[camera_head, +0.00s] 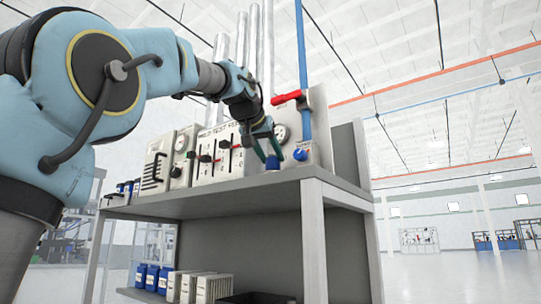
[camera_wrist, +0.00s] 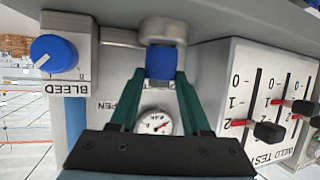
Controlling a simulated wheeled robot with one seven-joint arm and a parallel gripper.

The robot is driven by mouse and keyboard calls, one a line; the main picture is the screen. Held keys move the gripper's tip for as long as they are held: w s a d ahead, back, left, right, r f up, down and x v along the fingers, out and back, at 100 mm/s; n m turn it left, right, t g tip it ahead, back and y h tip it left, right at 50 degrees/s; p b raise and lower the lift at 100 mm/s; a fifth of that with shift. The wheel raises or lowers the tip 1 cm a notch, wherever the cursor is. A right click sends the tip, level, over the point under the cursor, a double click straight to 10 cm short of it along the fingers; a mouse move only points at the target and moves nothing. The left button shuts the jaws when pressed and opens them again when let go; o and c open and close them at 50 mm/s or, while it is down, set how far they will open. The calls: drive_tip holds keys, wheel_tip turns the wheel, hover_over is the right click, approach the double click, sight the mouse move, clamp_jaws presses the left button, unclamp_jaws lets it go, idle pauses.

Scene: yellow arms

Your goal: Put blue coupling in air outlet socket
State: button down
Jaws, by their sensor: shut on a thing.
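My gripper (camera_head: 268,146) is at the front of the panel with the gauge, just above the bench top. In the wrist view its two green fingers (camera_wrist: 160,76) are shut on the blue coupling (camera_wrist: 161,62). The coupling also shows low at the fingertips in the head view (camera_head: 272,162). In the wrist view a round grey fitting (camera_wrist: 163,30), probably the air outlet socket, lies directly beyond the coupling, in line with it. Their edges meet in the picture, but I cannot tell whether the coupling is inside it.
A blue BLEED knob (camera_wrist: 54,53) sits beside the coupling, and a pressure gauge (camera_wrist: 155,122) shows between my fingers. A red valve handle (camera_head: 288,98) is on a blue pipe (camera_head: 301,50). A slider panel (camera_wrist: 270,95) stands close on the other side. The bench edge (camera_head: 240,182) is below.

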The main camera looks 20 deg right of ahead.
drive_tip(key=shift+f, duration=0.2)
drive_tip(key=shift+c, duration=1.8)
unclamp_jaws()
drive_tip(key=shift+r, duration=0.15)
drive_tip(key=shift+s+a+r, duration=0.1)
drive_tip(key=shift+r, duration=0.05)
drive_tip(key=b+v, duration=0.3)
drive_tip(key=v, duration=0.8)
drive_tip(key=shift+s+a, duration=0.2)
drive_tip(key=shift+s, duration=0.05)
drive_tip(key=shift+r, duration=0.1)
